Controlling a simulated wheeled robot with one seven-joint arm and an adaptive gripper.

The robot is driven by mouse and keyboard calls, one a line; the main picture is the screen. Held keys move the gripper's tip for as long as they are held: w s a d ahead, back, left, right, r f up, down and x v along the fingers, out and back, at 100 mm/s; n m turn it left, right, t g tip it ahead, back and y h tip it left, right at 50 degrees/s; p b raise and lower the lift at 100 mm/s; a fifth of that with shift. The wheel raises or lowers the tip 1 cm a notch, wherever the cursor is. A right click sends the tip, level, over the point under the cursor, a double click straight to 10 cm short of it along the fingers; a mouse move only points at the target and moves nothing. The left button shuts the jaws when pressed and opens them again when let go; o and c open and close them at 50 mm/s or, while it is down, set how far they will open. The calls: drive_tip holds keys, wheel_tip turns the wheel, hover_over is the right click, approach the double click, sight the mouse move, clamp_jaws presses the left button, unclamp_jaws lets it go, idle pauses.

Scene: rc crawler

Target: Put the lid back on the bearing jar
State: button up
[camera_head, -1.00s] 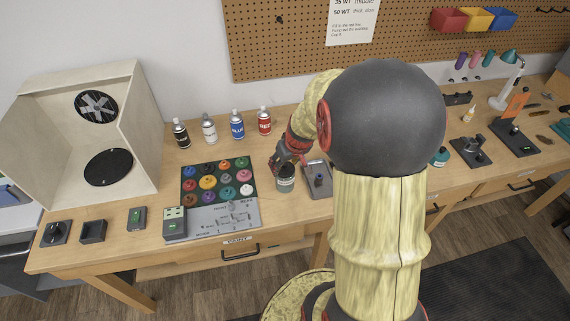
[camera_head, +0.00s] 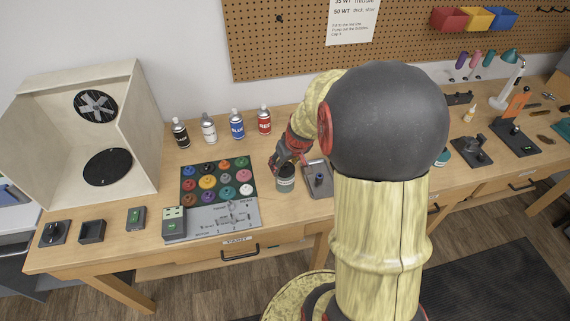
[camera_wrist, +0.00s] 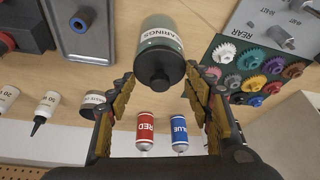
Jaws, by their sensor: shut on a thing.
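The bearing jar (camera_head: 285,185) stands on the bench between the gear tray and a grey tray. In the wrist view the jar (camera_wrist: 160,24) shows its white "BEARINGS" label. A dark lid (camera_wrist: 160,62) with a round knob lines up with the jar's mouth. My gripper (camera_wrist: 160,77) has its two fingers on either side of the lid and is shut on it. In the head view my gripper (camera_head: 286,164) is right above the jar. I cannot tell whether the lid is fully seated or slightly above the rim.
The gear tray (camera_head: 222,217) is close on the left and the grey tray (camera_head: 318,190) close on the right. Several spray cans, including a blue one (camera_head: 237,124) and a red one (camera_head: 264,120), stand behind. A wooden fan booth (camera_head: 140,120) is far left.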

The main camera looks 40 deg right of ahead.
drive_tip(key=o, duration=0.9)
drive_tip(key=o, duration=0.6)
drive_tip(key=shift+r, duration=0.15)
drive_tip(key=shift+r+p, duration=2.2)
drive_tip(key=shift+r, duration=1.2)
drive_tip(key=c, duration=0.3)
clamp_jaws()
